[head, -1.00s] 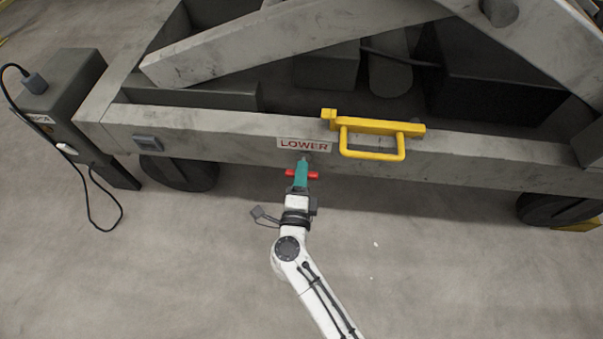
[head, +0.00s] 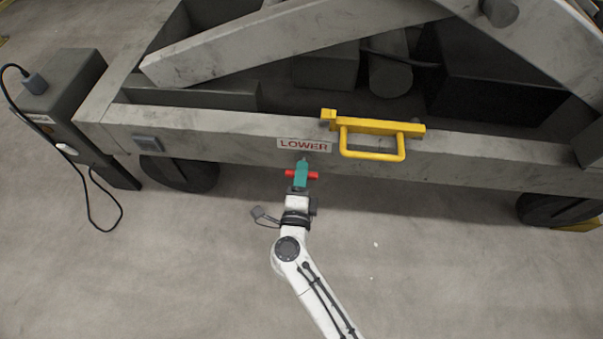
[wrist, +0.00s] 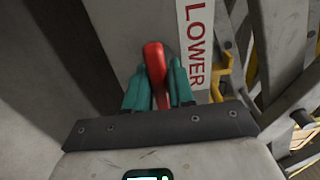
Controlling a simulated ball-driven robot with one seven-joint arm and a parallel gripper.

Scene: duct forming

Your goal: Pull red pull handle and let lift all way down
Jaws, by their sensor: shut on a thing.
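The red pull handle (head: 313,175) sticks out as a T-shaped bar below the LOWER label (head: 303,145) on the lift's grey base frame. My gripper (head: 301,172) is shut on it, with the teal fingers around its middle and red ends showing on both sides. In the wrist view the red handle (wrist: 154,62) lies between the two teal fingers of my gripper (wrist: 159,85). The grey lift arms (head: 290,45) cross above the base frame. The top of the lift is out of view.
A yellow loop handle (head: 372,155) is on the frame, right of the label. A grey box (head: 60,90) with a hanging cable (head: 95,205) stands at the left. Wheels (head: 180,175) sit under the frame. The floor in front is clear.

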